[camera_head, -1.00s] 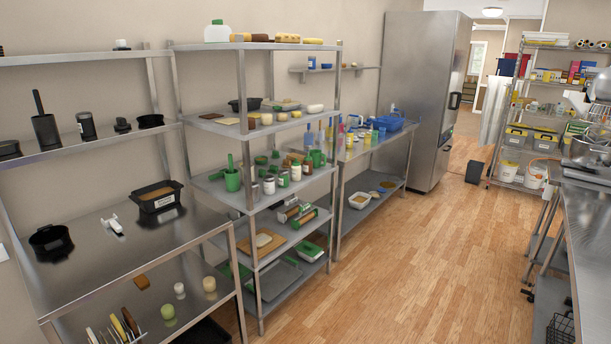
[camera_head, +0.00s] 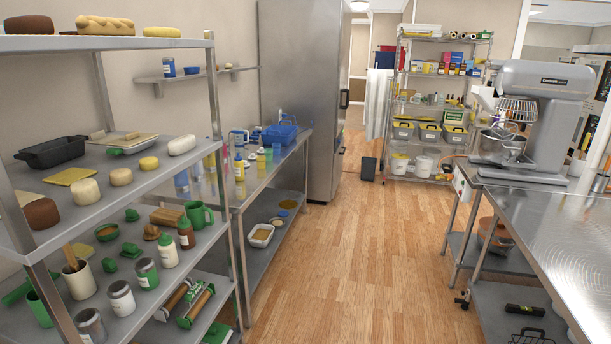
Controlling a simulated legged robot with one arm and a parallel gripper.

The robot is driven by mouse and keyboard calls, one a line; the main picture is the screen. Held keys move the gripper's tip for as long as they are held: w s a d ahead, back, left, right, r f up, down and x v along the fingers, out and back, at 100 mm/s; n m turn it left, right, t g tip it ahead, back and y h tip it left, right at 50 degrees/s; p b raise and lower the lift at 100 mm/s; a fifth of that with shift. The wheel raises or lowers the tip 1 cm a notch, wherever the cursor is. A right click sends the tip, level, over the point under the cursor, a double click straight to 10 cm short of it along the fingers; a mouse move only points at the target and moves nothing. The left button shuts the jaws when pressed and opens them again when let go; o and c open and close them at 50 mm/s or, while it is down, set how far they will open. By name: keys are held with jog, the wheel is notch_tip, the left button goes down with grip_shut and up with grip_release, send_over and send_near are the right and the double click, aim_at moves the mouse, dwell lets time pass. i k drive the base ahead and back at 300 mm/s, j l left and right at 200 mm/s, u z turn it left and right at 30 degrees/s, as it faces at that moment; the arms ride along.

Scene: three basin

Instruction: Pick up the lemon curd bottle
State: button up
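I cannot make out which item is the lemon curd bottle, as no label is readable at this distance. A yellow bottle (camera_head: 239,168) stands upright on the steel table (camera_head: 222,195) beyond the near shelf rack, among several blue, green and yellow containers. Two sauce-type bottles, a white one with a green cap (camera_head: 168,250) and a brown one (camera_head: 186,234), stand on the middle level of the near rack. My gripper is not in view.
The near shelf rack (camera_head: 196,293) fills the left side, with several cans and foods. A steel counter (camera_head: 540,225) with a stand mixer (camera_head: 535,115) is on the right. The wooden floor (camera_head: 350,240) between is clear, leading to a fridge (camera_head: 300,95) and a far rack (camera_head: 432,85).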

aim_at(238, 162)
jog(key=i+l, duration=0.1)
jog(key=i, duration=0.5)
jog(key=i+l, duration=0.1)
jog(key=i, duration=1.15)
jog(key=i+j+u, duration=0.15)
jog(key=i+u, duration=0.25)
jog(key=i, duration=0.5)
jog(key=i+l+u, duration=0.1)
jog(key=i+u, duration=0.3)
jog(key=i, duration=0.45)
